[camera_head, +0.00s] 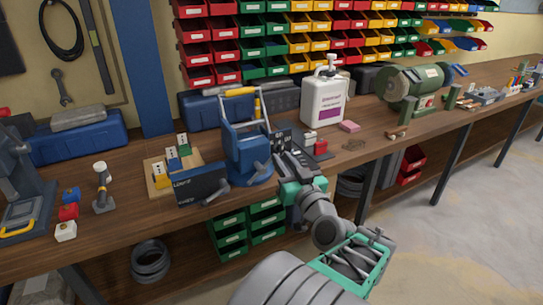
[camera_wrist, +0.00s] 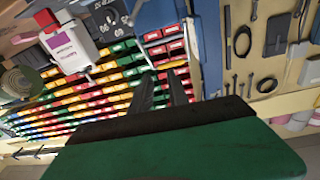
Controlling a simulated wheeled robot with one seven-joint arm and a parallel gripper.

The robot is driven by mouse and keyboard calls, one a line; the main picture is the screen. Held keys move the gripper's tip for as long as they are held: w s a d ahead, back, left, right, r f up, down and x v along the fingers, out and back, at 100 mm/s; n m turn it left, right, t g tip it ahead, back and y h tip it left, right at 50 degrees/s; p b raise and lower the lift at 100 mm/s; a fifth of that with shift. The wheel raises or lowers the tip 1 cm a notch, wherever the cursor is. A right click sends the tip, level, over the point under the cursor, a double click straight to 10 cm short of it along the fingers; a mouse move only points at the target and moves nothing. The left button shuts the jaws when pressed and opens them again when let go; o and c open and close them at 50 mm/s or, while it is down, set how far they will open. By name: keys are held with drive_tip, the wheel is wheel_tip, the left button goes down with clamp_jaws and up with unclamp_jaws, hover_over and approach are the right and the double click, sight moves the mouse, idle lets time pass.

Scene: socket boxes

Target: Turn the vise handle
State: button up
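A blue vise-like fixture (camera_head: 246,150) stands on a round blue base near the front edge of the bench, in the head view. A short grey lever (camera_head: 262,171), which looks like its handle, sticks out low on its right side. My gripper (camera_head: 283,157) is just right of this fixture, over the bench edge, apparently apart from the lever. In the wrist view, the two dark fingers (camera_wrist: 161,80) are spread with a narrow gap and nothing between them.
A white jug (camera_head: 325,100) stands behind right and shows in the wrist view (camera_wrist: 70,42). A dark box with a lever (camera_head: 201,184) and a wooden block board (camera_head: 158,177) lie to the left. A green grinder (camera_head: 413,85) is farther right. Coloured bins (camera_head: 300,43) line the wall.

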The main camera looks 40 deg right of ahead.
drive_tip(key=f+n, duration=0.2)
drive_tip(key=n, duration=0.1)
drive_tip(key=f+n, duration=0.1)
drive_tip(key=shift+w+a+f+g+y, duration=0.1)
drive_tip(key=shift+a+f+g+y, duration=0.1)
drive_tip(key=shift+a+g+y, duration=0.15)
drive_tip(key=shift+c, duration=1.4)
drive_tip(key=n, duration=0.2)
drive_tip(key=shift+d+f+n, duration=0.15)
drive_tip(key=shift+f+n, duration=0.05)
drive_tip(key=shift+n, duration=0.1)
clamp_jaws()
drive_tip(key=n+p, duration=0.2)
drive_tip(key=n, duration=0.1)
hover_over(259, 168)
drive_tip(key=v, duration=0.4)
drive_tip(key=shift+y, duration=0.35)
drive_tip(key=d+f, duration=0.3)
drive_tip(key=shift+d+f, duration=0.1)
drive_tip(key=shift+f, duration=0.25)
drive_tip(key=shift+d+f+m+b, duration=0.1)
drive_tip(key=shift+m+b, duration=0.2)
drive_tip(key=shift+b, duration=0.1)
